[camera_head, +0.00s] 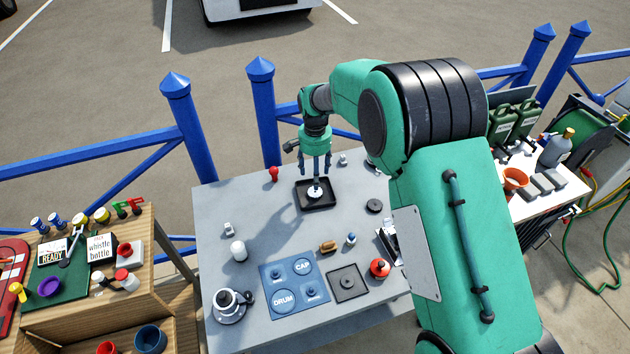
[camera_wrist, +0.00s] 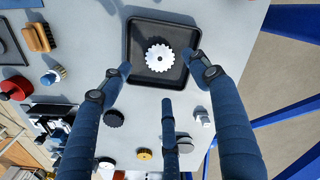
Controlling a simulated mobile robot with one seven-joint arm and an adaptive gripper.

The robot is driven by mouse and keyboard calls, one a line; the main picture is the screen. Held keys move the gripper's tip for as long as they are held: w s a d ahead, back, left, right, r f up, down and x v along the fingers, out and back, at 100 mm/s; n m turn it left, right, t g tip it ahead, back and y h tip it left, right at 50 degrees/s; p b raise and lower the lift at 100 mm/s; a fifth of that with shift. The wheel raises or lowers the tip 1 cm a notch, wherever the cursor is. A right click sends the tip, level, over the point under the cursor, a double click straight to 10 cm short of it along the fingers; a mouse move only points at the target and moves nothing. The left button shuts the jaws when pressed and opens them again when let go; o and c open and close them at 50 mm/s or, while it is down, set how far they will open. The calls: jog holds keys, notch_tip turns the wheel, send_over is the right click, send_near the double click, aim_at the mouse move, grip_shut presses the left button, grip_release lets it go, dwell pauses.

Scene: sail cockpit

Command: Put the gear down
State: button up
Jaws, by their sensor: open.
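The gear (camera_wrist: 158,57) is white and toothed, with a small centre hole. It lies flat inside a square black tray (camera_wrist: 133,77) in the wrist view. In the head view the gear (camera_head: 314,194) shows small and pale in the tray (camera_head: 327,206), at the far middle of the grey table. My gripper (camera_wrist: 158,75) has three blue fingers, spread apart with nothing between them. In the head view my gripper (camera_head: 317,178) points down just above the gear. The exact gap between fingertips and gear is hard to tell.
The grey table (camera_head: 215,200) carries a blue board (camera_head: 295,285) marked DRUM and CAP, a dark square plate (camera_head: 347,283), a red-topped item (camera_head: 380,268) and a brush (camera_head: 328,246). A dark disc (camera_head: 374,206) lies right of the tray. Blue railing (camera_head: 264,110) runs behind.

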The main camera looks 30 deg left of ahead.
jog(key=shift+r+p, duration=0.3)
jog(key=shift+r, duration=1.8)
jog(key=shift+r, duration=0.1)
jog(key=d+r+t, duration=0.1)
jog(key=d+r, duration=1.5)
jog(key=d, duration=0.2)
jog(key=s+d+r+t+y, duration=0.1)
jog(key=s+d+r, duration=0.35)
jog(key=d, duration=0.25)
jog(key=s+d+r, duration=0.3)
jog(key=d+r, duration=0.2)
jog(key=d, duration=0.3)
jog(key=s+d+r+t, duration=0.2)
jog(key=s+d+r, duration=0.3)
jog(key=s+d, duration=0.65)
jog(key=s+d+f, duration=0.1)
jog(key=s+d, duration=0.4)
jog(key=s, duration=0.2)
jog(key=s+d+f+t+h, duration=0.1)
jog(key=s+d+f, duration=0.1)
jog(key=s+d, duration=0.3)
jog(key=s, duration=0.3)
jog(key=shift+d+f+t, duration=0.15)
jog(key=shift+t, duration=0.15)
